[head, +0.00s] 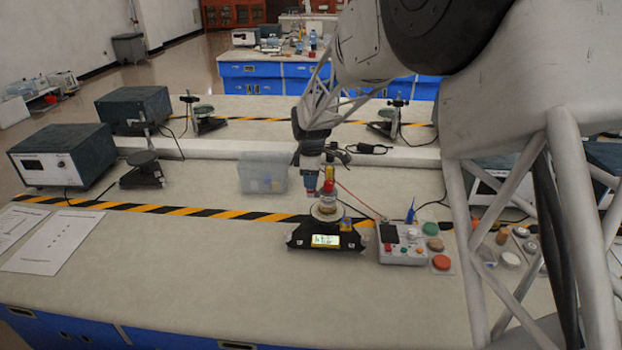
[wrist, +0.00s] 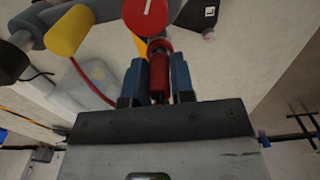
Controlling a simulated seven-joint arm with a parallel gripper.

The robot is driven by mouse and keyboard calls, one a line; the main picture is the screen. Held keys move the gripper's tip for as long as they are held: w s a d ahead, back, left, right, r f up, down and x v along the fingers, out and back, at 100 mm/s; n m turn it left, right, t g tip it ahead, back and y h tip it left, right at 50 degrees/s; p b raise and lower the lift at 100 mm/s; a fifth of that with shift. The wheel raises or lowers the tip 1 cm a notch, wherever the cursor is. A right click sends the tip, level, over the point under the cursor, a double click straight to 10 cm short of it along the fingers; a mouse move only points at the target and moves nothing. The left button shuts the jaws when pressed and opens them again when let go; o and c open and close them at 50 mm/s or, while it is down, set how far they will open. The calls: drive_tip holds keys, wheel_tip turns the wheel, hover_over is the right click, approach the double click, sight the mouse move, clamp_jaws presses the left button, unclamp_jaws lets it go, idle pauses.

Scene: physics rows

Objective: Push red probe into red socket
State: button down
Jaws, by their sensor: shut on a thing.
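My gripper (wrist: 157,72) is shut on the red probe (wrist: 158,85), whose body stands between the two blue fingers in the wrist view. A red collar (wrist: 160,45) shows just beyond the fingertips; I cannot tell whether it is part of the probe or the socket. A red lead (wrist: 92,84) runs off to the left. In the head view my gripper (head: 312,186) is above the black device with a lit display (head: 325,240), close beside a red and yellow upright piece (head: 328,180). I cannot make out the red socket for certain.
A red round knob with a white mark (wrist: 150,12) and a yellow cylinder (wrist: 68,32) lie close by in the wrist view. A control box (head: 402,245) with coloured buttons stands right of the black device. A clear bin (head: 262,174) stands behind left.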

drive_tip(key=shift+f, duration=0.5)
idle(0.7)
drive_tip(key=c, duration=0.9)
unclamp_jaws()
drive_tip(key=shift+o, duration=0.5)
drive_tip(key=shift+o, duration=0.8)
drive_tip(key=shift+r, duration=0.1)
drive_tip(key=shift+r, duration=3.7)
drive_tip(key=shift+d, duration=0.1)
